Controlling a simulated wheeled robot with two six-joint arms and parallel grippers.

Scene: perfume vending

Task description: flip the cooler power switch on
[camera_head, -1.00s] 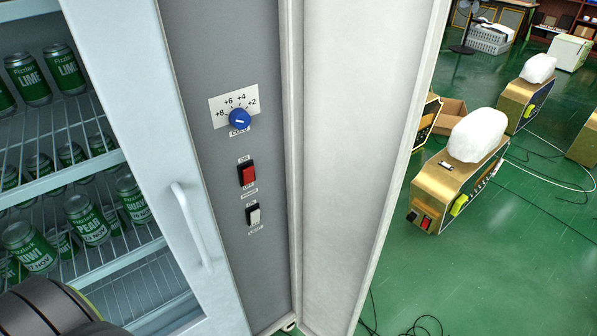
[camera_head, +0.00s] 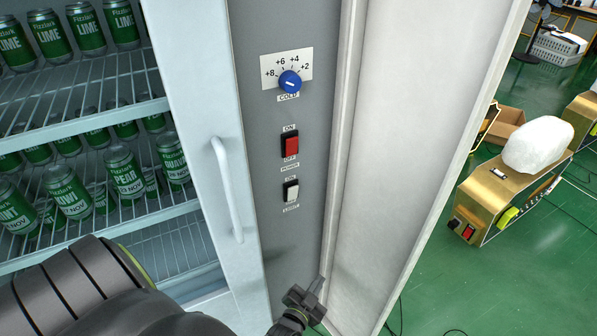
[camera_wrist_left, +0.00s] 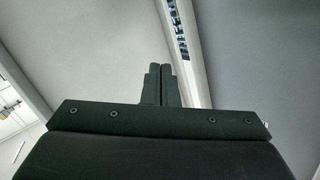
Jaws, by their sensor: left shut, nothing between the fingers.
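The red power switch (camera_head: 290,146) sits on the cooler's grey control panel (camera_head: 285,230) in the head view, with ON above it and OFF below. Which way its rocker is tipped is too small to tell. My left gripper (camera_head: 316,286) is shut and empty, low in front of the panel, below and slightly right of the switch and apart from it. In the left wrist view its closed fingers (camera_wrist_left: 171,70) point up against grey and white surfaces; the red switch does not show there. My right gripper is in neither view.
A white switch (camera_head: 291,190) is below the red one, and a blue COLD dial (camera_head: 290,82) above. The door handle (camera_head: 228,190) stands out left of the panel. An open white door panel (camera_head: 410,130) borders it on the right. Cans fill the shelves at left.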

